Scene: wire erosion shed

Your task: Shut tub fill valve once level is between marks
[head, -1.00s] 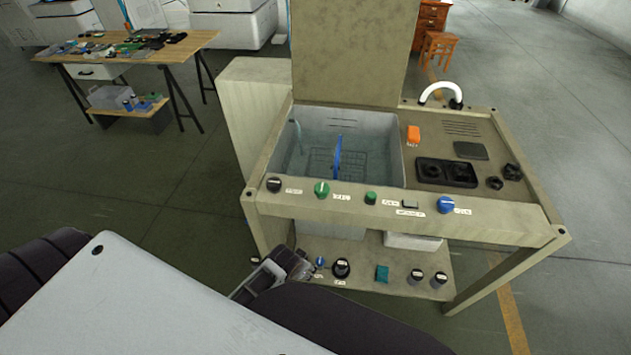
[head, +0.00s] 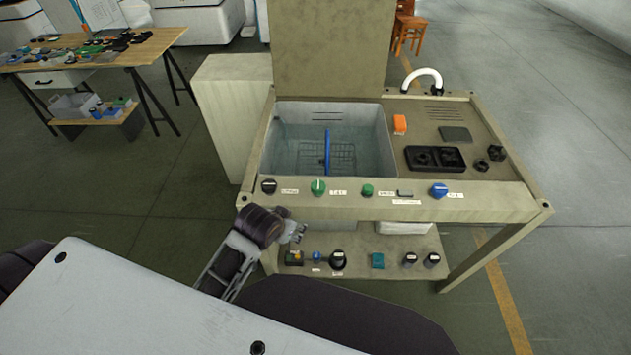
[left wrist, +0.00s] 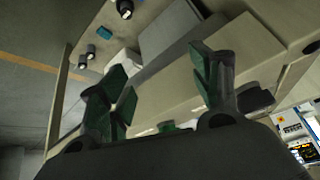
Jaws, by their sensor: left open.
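The grey tub (head: 352,114) is set in the bench top and holds clear water. A blue upright strip (head: 327,150) stands in it; its marks are too small to read. The front rail carries a black knob (head: 268,187), a green knob (head: 318,187), a smaller green knob (head: 367,190) and a blue knob (head: 438,190). Their labels are unreadable, so I cannot tell which is the fill valve. My left gripper (head: 298,233) is open and empty, just below the rail's left part. Its spread fingers show in the left wrist view (left wrist: 163,88). My right gripper is not in view.
The lower shelf (head: 400,272) holds a small blue knob (head: 317,257), a black knob (head: 338,260), a teal block (head: 377,261) and two dark knobs. An orange item (head: 400,124) and a black tray (head: 435,159) lie on the bench top. A cluttered table (head: 95,50) stands back left.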

